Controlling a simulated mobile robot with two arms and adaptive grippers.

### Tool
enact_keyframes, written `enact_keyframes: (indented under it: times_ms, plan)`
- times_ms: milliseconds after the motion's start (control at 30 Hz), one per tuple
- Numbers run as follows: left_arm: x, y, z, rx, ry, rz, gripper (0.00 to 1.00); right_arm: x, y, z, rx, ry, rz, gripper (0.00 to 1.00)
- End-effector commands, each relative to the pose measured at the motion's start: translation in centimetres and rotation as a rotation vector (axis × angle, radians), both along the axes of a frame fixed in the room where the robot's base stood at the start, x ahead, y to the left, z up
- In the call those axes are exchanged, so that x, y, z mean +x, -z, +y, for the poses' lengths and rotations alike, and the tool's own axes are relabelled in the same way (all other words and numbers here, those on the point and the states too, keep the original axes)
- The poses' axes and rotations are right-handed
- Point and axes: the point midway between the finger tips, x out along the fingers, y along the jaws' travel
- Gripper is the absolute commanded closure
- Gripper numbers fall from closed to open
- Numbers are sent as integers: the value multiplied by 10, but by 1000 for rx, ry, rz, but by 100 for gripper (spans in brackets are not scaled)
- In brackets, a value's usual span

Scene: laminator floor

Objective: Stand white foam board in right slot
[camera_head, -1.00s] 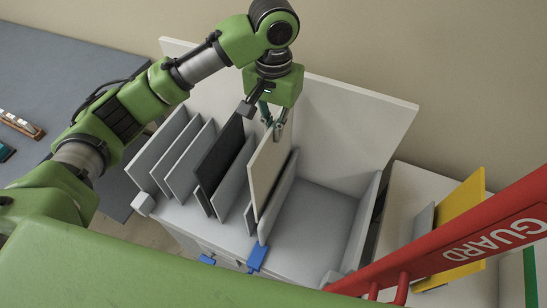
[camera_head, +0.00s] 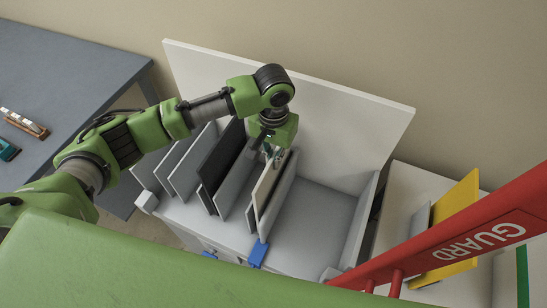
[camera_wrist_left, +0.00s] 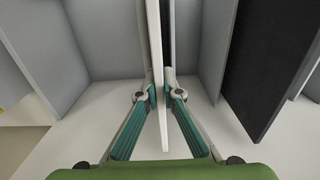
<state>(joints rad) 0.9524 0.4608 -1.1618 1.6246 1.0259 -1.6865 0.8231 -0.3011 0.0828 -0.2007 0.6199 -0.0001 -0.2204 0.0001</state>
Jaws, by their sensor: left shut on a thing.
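The white foam board (camera_head: 266,190) stands upright, edge toward me, in the rightmost slot of the grey rack, against or close beside the grey divider (camera_head: 283,190) on its right. I cannot tell whether its lower edge touches the slot floor. My left gripper (camera_head: 272,153) is shut on the board's upper part. In the left wrist view the board (camera_wrist_left: 154,40) shows as a thin white strip between the two teal-padded fingers (camera_wrist_left: 157,94). A blue tab (camera_head: 258,252) sits at the front of this slot. My right gripper is not in view.
An open bay (camera_head: 318,215) lies right of the board. A white back panel (camera_head: 345,120) stands behind. A red guard bar (camera_head: 470,240) crosses the right foreground.

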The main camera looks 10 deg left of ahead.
Motion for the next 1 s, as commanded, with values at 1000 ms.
enact_keyframes:
  times_ms: [1000]
  plan:
    - [1,-78,-1,-2,1,-5,77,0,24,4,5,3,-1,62]
